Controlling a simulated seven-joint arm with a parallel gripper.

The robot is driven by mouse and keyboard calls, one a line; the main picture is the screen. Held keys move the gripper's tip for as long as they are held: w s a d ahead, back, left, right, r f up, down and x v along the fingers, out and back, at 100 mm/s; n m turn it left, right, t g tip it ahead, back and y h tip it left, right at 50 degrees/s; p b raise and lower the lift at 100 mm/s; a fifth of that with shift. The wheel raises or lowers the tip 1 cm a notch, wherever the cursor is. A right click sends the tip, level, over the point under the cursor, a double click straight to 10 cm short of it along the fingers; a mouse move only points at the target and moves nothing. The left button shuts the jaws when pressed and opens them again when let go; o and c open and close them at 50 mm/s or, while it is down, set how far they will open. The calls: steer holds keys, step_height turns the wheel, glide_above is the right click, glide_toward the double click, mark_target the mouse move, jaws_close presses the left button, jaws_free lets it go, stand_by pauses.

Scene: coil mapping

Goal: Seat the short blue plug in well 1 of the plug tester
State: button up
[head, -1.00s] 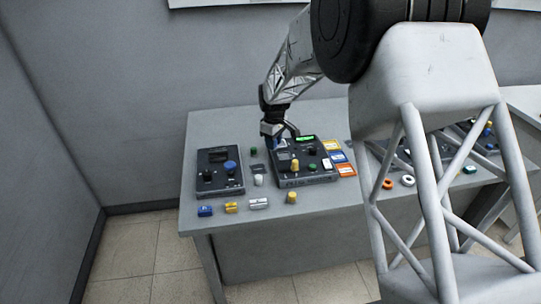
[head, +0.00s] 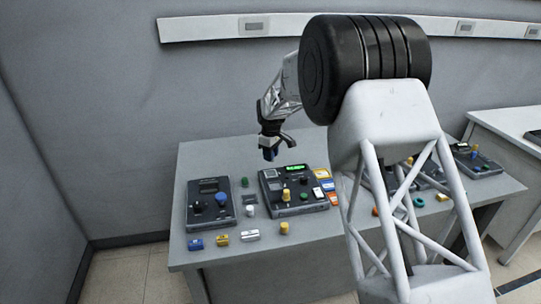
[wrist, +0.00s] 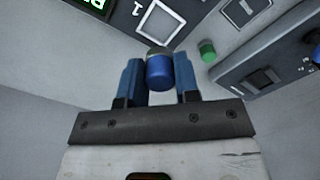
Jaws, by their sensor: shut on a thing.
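My gripper (head: 271,154) is shut on a short blue plug (wrist: 159,71), which sits upright between the two blue fingers in the wrist view, with a greyish far end. My gripper is in the air above the back left part of the plug tester (head: 293,211), a dark box with a lit green display. In the wrist view, the white square outline marked 1 (wrist: 160,22) on the tester (wrist: 125,20) lies just beyond the plug, which is apart from it. Whether the well inside the outline is empty is hard to tell.
A second dark box (head: 211,215) with a blue knob stands left of the tester. A green piece (wrist: 207,50) lies between the boxes. Several small blue, yellow and white pieces lie along the front of the table (head: 262,254). Coloured cards (head: 326,185) lie right of the tester.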

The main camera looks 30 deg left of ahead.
mark_target(271, 174)
steer(key=shift+f, duration=0.15)
steer(key=shift+f, duration=2.65)
steer(key=shift+f, duration=0.55)
stand_by(1.0)
steer(key=o, duration=1.5)
steer(key=shift+c, duration=0.2)
steer(key=shift+r, duration=0.15)
steer(key=shift+r, duration=3.35)
steer(key=shift+d, duration=0.1)
